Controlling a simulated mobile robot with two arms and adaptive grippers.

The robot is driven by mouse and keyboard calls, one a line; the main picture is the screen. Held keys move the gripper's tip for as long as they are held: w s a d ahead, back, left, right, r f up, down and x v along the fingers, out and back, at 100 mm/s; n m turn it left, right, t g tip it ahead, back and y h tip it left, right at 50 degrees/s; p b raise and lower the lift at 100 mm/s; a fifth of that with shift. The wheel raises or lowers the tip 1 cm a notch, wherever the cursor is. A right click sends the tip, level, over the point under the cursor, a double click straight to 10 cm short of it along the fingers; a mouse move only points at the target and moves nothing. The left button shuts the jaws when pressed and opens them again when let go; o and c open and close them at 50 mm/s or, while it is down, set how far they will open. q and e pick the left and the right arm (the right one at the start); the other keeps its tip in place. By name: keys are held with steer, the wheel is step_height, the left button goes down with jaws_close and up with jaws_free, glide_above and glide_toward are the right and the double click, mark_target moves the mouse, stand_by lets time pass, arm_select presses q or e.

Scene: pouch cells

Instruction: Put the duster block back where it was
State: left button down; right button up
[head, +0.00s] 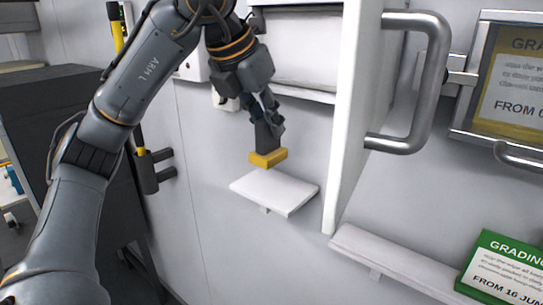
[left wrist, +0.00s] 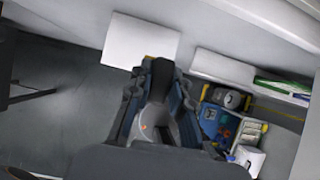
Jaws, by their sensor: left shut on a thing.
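The duster block (head: 268,158) has a dark grey upper part and a yellow bottom. My left gripper (head: 268,120) points down and is shut on its grey upper part. The block hangs upright just above a small white wall shelf (head: 272,192), and a gap seems to show between them. In the left wrist view, the fingers (left wrist: 158,75) close around the grey block, and a sliver of its yellow bottom shows beyond them against the white shelf (left wrist: 135,42). The shelf's visible top is bare. My right gripper is not in view.
A white cabinet side panel (head: 350,120) with a large metal handle (head: 433,80) stands right of the shelf. A longer white ledge (head: 390,262) and a green grading sign (head: 505,268) lie lower right. A yellow-and-black tool hangs in a holder (head: 148,172) at left.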

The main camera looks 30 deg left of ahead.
arm_select(q)
steer(key=w+a+f, duration=0.1)
steer(key=f, duration=0.2)
steer(key=w+a+f, duration=0.1)
steer(key=w+f, duration=0.1)
steer(key=w+a+f, duration=0.1)
steer(key=w+f, duration=0.1)
steer(key=f, duration=0.1)
steer(key=shift+w+f+p, duration=0.15)
steer(key=shift+f+p, duration=0.2)
steer(key=shift+f, duration=0.4)
steer(key=shift+f, duration=0.1)
steer(key=c, duration=1.2)
jaws_free()
steer(key=shift+r, duration=0.3)
steer(key=v, duration=1.1)
steer(key=shift+s+r, duration=0.25)
steer(key=shift+r, duration=0.05)
steer(key=shift+f, duration=0.1)
